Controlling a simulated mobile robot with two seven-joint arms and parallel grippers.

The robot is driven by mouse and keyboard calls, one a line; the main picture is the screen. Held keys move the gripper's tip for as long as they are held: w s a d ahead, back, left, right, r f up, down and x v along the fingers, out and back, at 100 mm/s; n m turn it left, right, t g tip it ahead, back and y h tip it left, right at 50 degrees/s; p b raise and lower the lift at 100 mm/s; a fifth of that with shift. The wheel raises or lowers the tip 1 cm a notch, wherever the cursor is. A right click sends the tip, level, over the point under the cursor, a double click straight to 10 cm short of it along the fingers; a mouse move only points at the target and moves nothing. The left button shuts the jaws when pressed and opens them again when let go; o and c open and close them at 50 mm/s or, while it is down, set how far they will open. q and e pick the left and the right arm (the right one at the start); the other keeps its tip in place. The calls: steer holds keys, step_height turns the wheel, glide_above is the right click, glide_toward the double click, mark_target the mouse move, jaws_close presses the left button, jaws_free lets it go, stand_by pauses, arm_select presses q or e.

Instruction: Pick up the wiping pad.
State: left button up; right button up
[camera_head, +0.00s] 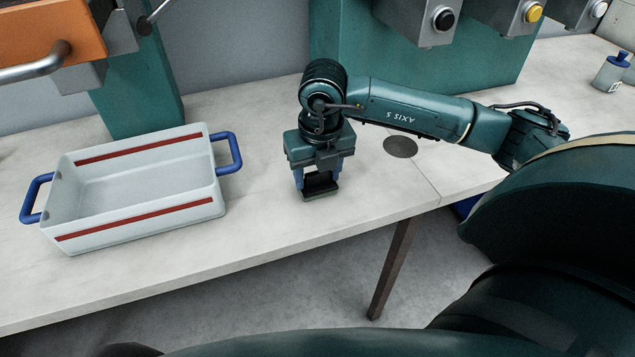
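The wiping pad (321,190) is a small dark block at the middle of the table, below my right gripper. My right gripper (319,179) points down, with one blue finger on each side of the pad's upper part. The fingers stand apart with the pad between them. I cannot tell whether they press on it or whether the pad is clear of the table. The gripper hides part of the pad. My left gripper is not in view.
A grey crate (213,201) with red stripes and blue handles stands on the table (270,230) at the left. A dark round disc (400,147) lies right of the gripper. A bottle (611,74) stands at the far right. Machines with buttons line the back. The table's front edge is close.

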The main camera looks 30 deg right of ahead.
steer(key=c, duration=0.7)
steer(key=shift+o, duration=0.2)
step_height(320, 180, up, 10)
steer(key=shift+r+p, duration=0.1)
steer(key=shift+p, duration=0.2)
